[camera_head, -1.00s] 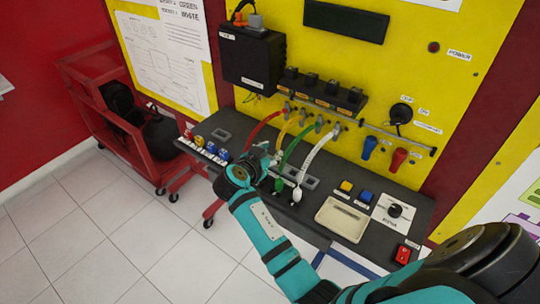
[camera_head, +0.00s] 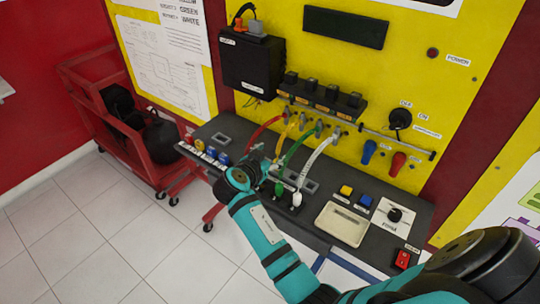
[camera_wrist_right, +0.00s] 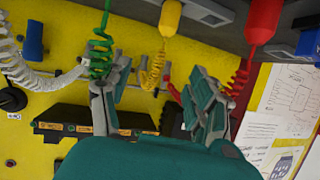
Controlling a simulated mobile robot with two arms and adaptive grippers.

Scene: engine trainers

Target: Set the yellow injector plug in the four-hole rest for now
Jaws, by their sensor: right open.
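The yellow injector plug (camera_wrist_right: 170,17) hangs at the top of the right wrist view, in the gap between my fingers, with its yellow coiled lead below. In the head view only its yellow lead (camera_head: 293,130) shows clearly; my gripper hides the plug. My right gripper (camera_head: 257,162) is over the bench's front edge; its two spread fingers (camera_wrist_right: 155,98) show in the wrist view, not closed on the plug. The green coiled lead (camera_wrist_right: 101,45) passes close to one finger. I cannot clearly make out the four-hole rest. My left gripper is out of view.
The green plug (camera_head: 279,188) and white plug (camera_head: 297,198) stand beside my gripper. The red plug (camera_wrist_right: 263,18) is on the other side in the wrist view. Several coloured parts (camera_head: 210,152) line the bench's left end. A beige tray (camera_head: 342,223) lies to the right.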

